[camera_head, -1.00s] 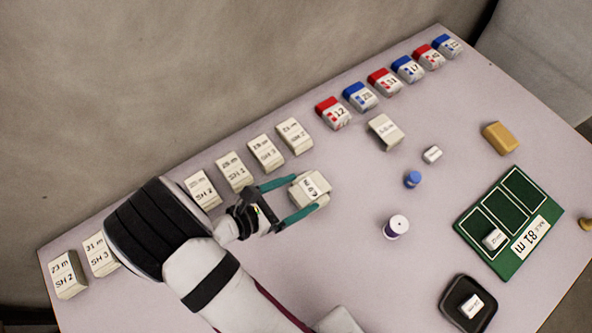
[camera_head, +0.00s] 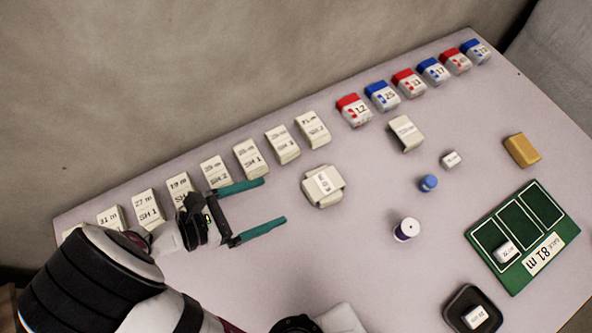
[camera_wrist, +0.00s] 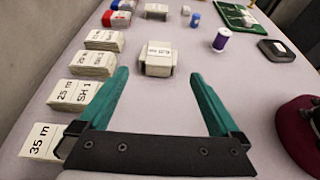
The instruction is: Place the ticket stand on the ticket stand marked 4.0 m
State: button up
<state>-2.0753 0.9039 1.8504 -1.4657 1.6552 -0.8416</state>
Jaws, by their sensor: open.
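A cream ticket stand (camera_head: 323,187) lies in the open middle of the table. It looks like one block lying across another, with edges sticking out beneath the labelled top; the small label is hard to read. In the wrist view the pair (camera_wrist: 158,62) lies ahead of the fingertips. Another cream stand (camera_head: 406,133) with an unclear label stands farther right, near the coloured blocks. My gripper (camera_head: 274,200) is open and empty, left of the crossed stands and apart from them. Its teal fingers also show in the wrist view (camera_wrist: 158,75).
A row of cream SH blocks (camera_head: 248,160) runs along the back edge, close to my upper finger. Red and blue topped blocks (camera_head: 410,82) continue it. A purple spool (camera_head: 406,230), blue cap (camera_head: 428,183), green board (camera_head: 512,265) and black tray (camera_head: 447,312) lie right.

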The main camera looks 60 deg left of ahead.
jog(key=w+d+r+m+g+h, duration=0.4)
jog(key=w+d+m+g, duration=0.1)
jog(key=w+d+m, duration=0.35)
jog(key=w+d+r+m+g+h, duration=0.45)
jog(key=w+d+m, duration=0.25)
jog(key=d+m, duration=0.25)
jog(key=s+d+r+m+g+y, duration=0.2)
jog(key=d+m+y, duration=0.3)
jog(key=m, duration=0.6)
jog(key=s+d+r+m+g+y, duration=0.2)
jog(key=d+m+y, duration=0.3)
jog(key=m, duration=0.7)
jog(key=shift+s+d+r+m, duration=0.25)
jog(key=shift+s+d+m, duration=0.1)
jog(key=shift+d, duration=0.9)
